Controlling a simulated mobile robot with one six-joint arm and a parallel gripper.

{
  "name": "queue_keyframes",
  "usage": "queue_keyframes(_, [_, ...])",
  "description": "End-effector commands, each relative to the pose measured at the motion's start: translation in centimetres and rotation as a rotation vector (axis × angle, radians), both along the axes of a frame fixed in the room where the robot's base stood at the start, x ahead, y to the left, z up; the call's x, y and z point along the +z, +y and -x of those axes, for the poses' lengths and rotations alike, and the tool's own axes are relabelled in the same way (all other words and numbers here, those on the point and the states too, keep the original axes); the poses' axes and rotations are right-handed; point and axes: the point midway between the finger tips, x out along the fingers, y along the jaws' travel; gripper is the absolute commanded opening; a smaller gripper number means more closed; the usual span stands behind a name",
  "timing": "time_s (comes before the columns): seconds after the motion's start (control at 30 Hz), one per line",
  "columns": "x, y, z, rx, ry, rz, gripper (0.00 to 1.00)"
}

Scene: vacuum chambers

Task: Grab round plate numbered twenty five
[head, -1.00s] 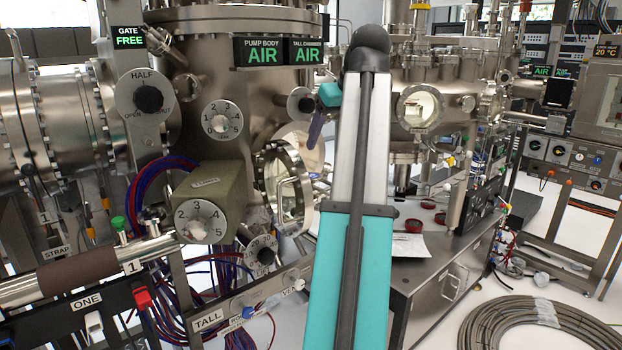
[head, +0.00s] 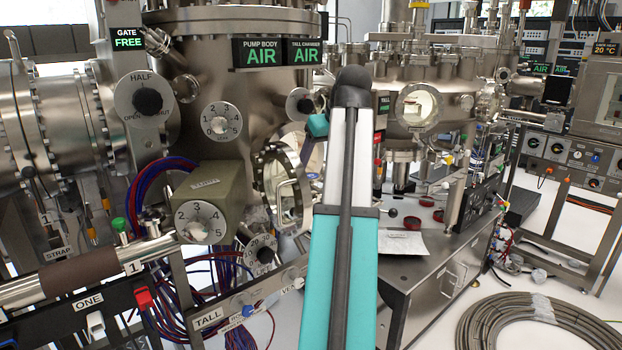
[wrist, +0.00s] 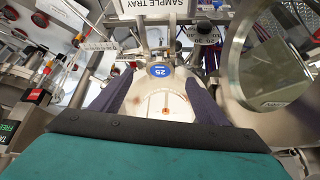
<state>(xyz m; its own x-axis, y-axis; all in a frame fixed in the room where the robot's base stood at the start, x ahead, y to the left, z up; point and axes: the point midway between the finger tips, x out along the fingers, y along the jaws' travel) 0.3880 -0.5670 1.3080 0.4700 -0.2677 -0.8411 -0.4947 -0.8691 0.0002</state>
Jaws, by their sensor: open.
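In the wrist view a pale round plate (wrist: 163,98) lies ahead of my gripper, with a blue oval label reading 25 (wrist: 160,71) at its far side. It has a small orange-red mark near its middle. My gripper (wrist: 160,78) is open, with one dark purple finger on the left of the plate and one on the right. I cannot tell whether the fingers touch it. The teal gripper body hides the plate's near edge.
A SAMPLE TRAY sign (wrist: 148,8) stands beyond the plate. A large round metal-rimmed window (wrist: 275,55) is close on the right. In the head view an open round chamber door (head: 283,185) is left of my arm. A metal bench (head: 420,265) stands to the right.

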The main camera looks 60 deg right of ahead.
Motion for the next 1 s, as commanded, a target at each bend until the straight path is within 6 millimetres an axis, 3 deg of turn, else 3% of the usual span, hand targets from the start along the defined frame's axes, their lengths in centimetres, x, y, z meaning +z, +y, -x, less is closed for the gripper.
queue_keyframes(0.27, [-0.2, 0.0, -0.2, 0.001, 0.0, -0.001, 0.68])
queue_keyframes(0.73, [-3.6, -1.1, -2.4, 0.001, 0.001, -0.002, 0.68])
queue_keyframes(1.0, [-4.2, -1.4, -2.7, 0.001, 0.0, 0.0, 0.68])
